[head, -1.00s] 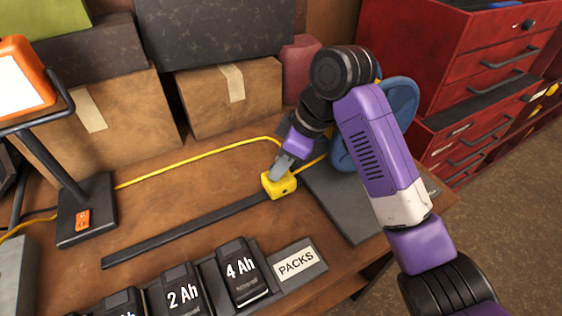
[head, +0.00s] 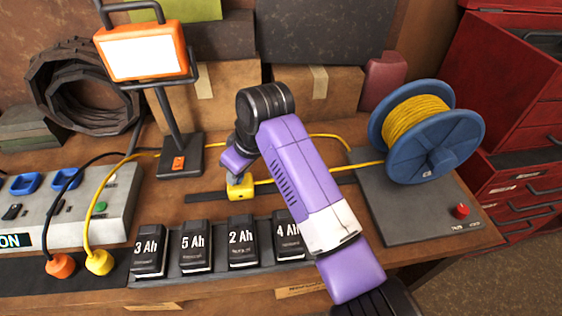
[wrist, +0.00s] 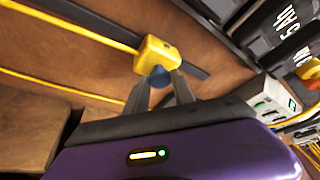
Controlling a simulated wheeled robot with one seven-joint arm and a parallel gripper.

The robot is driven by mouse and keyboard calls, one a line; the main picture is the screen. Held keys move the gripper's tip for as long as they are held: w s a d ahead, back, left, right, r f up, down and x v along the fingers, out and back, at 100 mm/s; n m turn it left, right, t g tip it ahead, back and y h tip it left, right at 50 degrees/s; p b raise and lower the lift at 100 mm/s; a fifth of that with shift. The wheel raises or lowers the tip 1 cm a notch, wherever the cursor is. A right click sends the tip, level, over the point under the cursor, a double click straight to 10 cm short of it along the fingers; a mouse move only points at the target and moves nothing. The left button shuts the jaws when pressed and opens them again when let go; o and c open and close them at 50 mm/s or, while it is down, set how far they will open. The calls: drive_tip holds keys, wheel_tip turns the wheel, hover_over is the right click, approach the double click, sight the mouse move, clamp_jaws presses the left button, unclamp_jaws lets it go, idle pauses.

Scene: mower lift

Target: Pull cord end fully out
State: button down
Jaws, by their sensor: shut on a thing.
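The cord end is a yellow block (head: 240,189), over a dark strip (head: 205,197) on the wooden bench, towards the strip's left end. My gripper (head: 239,178) is shut on the cord end from above. In the wrist view both fingers (wrist: 159,88) meet the yellow block (wrist: 155,54), with a blue patch between them. Yellow cord (head: 370,164) runs right from the block to the blue reel (head: 455,145), which still carries many turns of yellow cord. I cannot tell whether the block touches the strip.
Several black battery packs (head: 243,243) stand in a row in front of the strip. A work lamp (head: 145,52) stands behind on the left. A grey power station (head: 120,205) with plugs is at the left. Cardboard boxes (head: 335,92) line the back. A red button (head: 462,210) is on the reel's base.

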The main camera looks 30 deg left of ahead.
drive_tip(key=s+a, duration=0.2)
drive_tip(key=a, duration=0.1)
drive_tip(key=s+a, duration=0.2)
drive_tip(key=a, duration=0.1)
drive_tip(key=s+a, duration=0.2)
drive_tip(key=a, duration=0.1)
drive_tip(key=shift+s+p, duration=0.1)
drive_tip(key=shift+p, duration=0.2)
drive_tip(key=shift+r, duration=0.1)
drive_tip(key=c, duration=1.1)
unclamp_jaws()
drive_tip(key=shift+a, duration=0.1)
drive_tip(key=shift+o, duration=0.2)
drive_tip(key=shift+d+r, duration=0.2)
drive_tip(key=v, duration=0.7)
drive_tip(key=shift+b, duration=0.35)
drive_tip(key=shift+r, duration=0.1)
